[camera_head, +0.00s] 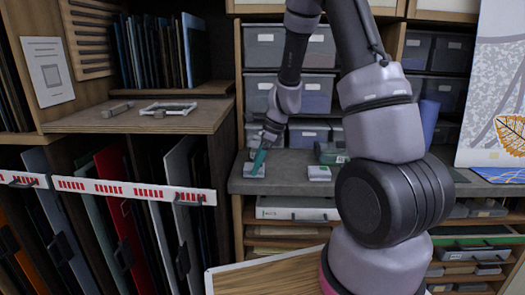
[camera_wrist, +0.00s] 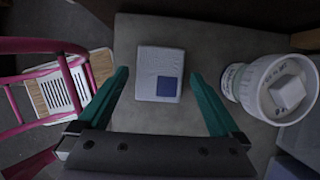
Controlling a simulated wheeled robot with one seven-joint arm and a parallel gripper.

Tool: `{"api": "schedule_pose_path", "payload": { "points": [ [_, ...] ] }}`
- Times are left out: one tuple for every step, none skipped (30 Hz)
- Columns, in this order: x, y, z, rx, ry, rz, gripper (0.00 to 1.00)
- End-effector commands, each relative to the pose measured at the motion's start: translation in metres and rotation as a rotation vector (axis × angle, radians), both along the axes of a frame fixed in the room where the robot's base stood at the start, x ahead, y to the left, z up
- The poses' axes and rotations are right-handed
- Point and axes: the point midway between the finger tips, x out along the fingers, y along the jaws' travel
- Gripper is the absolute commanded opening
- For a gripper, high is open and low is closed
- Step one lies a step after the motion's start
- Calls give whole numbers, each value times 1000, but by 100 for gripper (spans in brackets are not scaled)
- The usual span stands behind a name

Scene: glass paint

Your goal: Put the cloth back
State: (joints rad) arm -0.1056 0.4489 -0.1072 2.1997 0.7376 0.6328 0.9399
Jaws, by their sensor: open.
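A pale, folded-looking square pad with a blue patch (camera_wrist: 158,72) lies flat on the grey counter; it looks like the cloth. In the head view a small pale pad (camera_head: 254,171) lies at the counter's left end, under my gripper (camera_head: 260,163). In the wrist view my gripper (camera_wrist: 160,76) has its teal fingers spread wide, one on each side of the pad, with gaps to both. Nothing is held. A similar pale pad (camera_head: 319,173) lies farther right on the counter. I cannot tell from the head view which material either is.
A white round container with a pale block on top (camera_wrist: 280,90) stands right of the pad. A pink frame (camera_wrist: 40,85) is at left, below the counter. Grey bins (camera_head: 305,92) fill shelves behind; a green object (camera_head: 330,153) sits on the counter. Panel racks (camera_head: 110,192) stand at left.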

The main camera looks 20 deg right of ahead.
Motion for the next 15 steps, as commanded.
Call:
{"api": "schedule_pose_path", "payload": {
  "points": [
    [0, -3, 8, 0, -3, -1, 100],
    [0, -5, 13, -1, -5, -1, 100],
    [-2, -8, 21, 0, -5, 0, 100],
    [-2, -10, 27, 0, -5, -2, 100],
    [-3, -13, 33, 0, -6, -2, 100],
    [-4, -16, 41, 0, -7, 0, 100],
    [-5, -18, 48, 0, -5, -1, 100],
    [-6, -21, 54, 0, -4, -3, 100],
    [-7, -24, 62, 0, -5, -2, 100],
    [-8, -26, 67, 0, -5, -1, 100],
    [-9, -28, 72, 1, -4, -2, 100],
    [-10, -31, 79, 0, -4, -2, 100],
    [-10, -33, 83, 0, -3, -2, 100],
    [-10, -35, 87, 0, -4, -2, 100],
    [-11, -36, 92, 1, -3, -1, 100]
  ]
}}
